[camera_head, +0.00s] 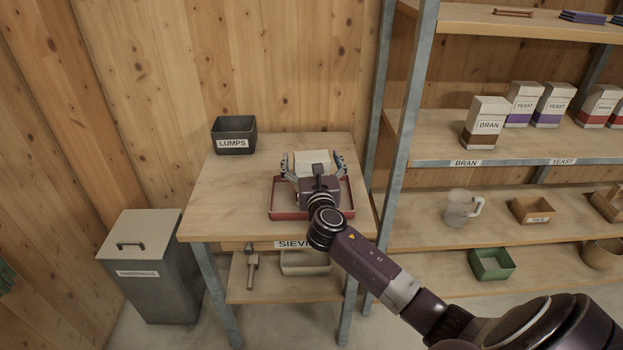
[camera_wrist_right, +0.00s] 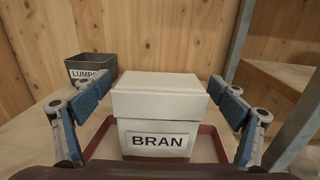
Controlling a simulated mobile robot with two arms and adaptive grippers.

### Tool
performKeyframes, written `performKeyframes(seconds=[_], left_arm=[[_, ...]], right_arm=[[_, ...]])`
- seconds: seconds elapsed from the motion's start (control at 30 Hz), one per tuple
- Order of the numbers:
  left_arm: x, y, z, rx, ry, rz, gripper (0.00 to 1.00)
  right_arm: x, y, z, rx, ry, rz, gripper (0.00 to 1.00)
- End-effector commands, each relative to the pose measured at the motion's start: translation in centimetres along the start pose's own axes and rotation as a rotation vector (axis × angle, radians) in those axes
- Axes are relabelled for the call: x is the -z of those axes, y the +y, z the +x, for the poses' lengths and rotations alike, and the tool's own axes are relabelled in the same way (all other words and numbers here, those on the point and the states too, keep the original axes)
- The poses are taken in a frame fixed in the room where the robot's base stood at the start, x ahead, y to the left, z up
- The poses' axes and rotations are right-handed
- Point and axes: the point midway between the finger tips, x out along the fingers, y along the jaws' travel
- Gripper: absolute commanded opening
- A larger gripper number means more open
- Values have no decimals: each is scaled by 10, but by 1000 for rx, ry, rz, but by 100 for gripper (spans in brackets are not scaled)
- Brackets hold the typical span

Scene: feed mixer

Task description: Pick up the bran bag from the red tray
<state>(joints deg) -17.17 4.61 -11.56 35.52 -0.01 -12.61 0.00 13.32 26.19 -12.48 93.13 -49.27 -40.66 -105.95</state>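The bran bag (camera_head: 312,157) is a white box-shaped bag. In the right wrist view its BRAN label (camera_wrist_right: 158,141) faces me, and it stands upright in the red tray (camera_head: 283,213) on the wooden table. The tray's rim also shows in the right wrist view (camera_wrist_right: 207,132). My right gripper (camera_head: 313,163) is at the bag. In the right wrist view its blue-padded fingers (camera_wrist_right: 160,98) are spread wide on both sides of the bag, with a gap on each side. My left gripper is not in view.
A dark LUMPS bin (camera_head: 234,136) stands at the table's back left. A lidded grey bin (camera_head: 150,270) stands on the floor at left. The shelf unit (camera_head: 400,120) at right holds another BRAN bag (camera_head: 486,122), yeast bags and a jug (camera_head: 460,208). The table's left side is clear.

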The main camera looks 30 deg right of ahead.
Motion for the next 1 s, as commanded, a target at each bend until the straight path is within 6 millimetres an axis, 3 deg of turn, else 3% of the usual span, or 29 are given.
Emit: performKeyframes(seconds=[0.07, 0.5, 0.8, 1.0], left_arm=[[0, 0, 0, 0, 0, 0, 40], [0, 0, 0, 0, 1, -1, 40], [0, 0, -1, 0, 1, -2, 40], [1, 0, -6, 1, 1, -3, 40]], right_arm=[[0, 0, 0, 0, 0, 0, 77], [0, 0, 0, 0, 0, -1, 29], [-3, 0, 0, 1, -2, -1, 28], [-23, -1, 0, 1, -6, 0, 28]])
